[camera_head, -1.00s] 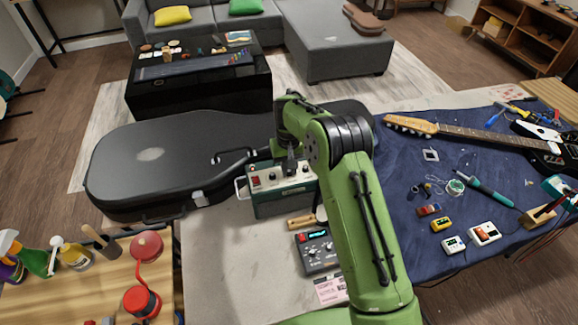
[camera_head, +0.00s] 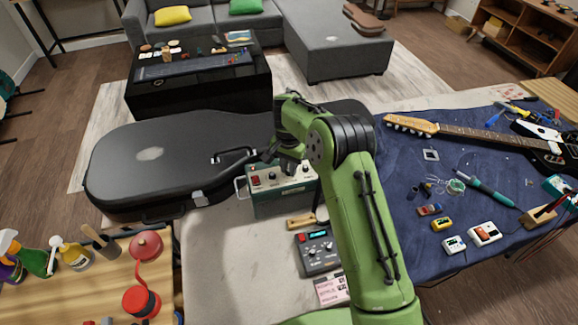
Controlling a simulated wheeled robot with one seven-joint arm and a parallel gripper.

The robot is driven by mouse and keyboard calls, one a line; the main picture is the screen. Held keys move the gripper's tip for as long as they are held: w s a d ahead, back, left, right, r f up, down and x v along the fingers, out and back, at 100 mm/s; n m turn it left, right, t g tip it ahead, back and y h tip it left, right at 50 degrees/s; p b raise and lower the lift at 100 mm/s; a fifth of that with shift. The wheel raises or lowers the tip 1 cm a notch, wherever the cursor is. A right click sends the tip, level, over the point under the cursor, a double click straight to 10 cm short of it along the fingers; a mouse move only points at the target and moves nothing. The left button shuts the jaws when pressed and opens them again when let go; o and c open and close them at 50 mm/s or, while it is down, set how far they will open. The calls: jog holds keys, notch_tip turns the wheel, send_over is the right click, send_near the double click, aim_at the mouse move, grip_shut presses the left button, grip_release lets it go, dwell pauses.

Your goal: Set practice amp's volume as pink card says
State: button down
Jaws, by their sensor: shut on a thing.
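The practice amp (camera_head: 284,200) is a teal box with a pale control panel, a red switch and several dark knobs. It stands on the grey worktop beside the guitar case. My gripper (camera_head: 289,171) is at the middle of the panel, shut on what appears to be an amp knob. The fingers hide that knob, and its setting cannot be read. The pink card (camera_head: 331,289) lies near the front of the worktop, beside my arm. Its writing is too small to read.
A black guitar case (camera_head: 150,155) lies left of the amp. A blue mat (camera_head: 415,265) with a guitar and small tools is at the right. The front-left worktop is clear.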

jog(key=shift+w+r, duration=0.1)
dwell(0.5)
jog(key=c, duration=1)
grip_release()
jog(key=shift+c, duration=0.2)
notch_tip(320, 180, up, 16)
jog(key=p, duration=0.3)
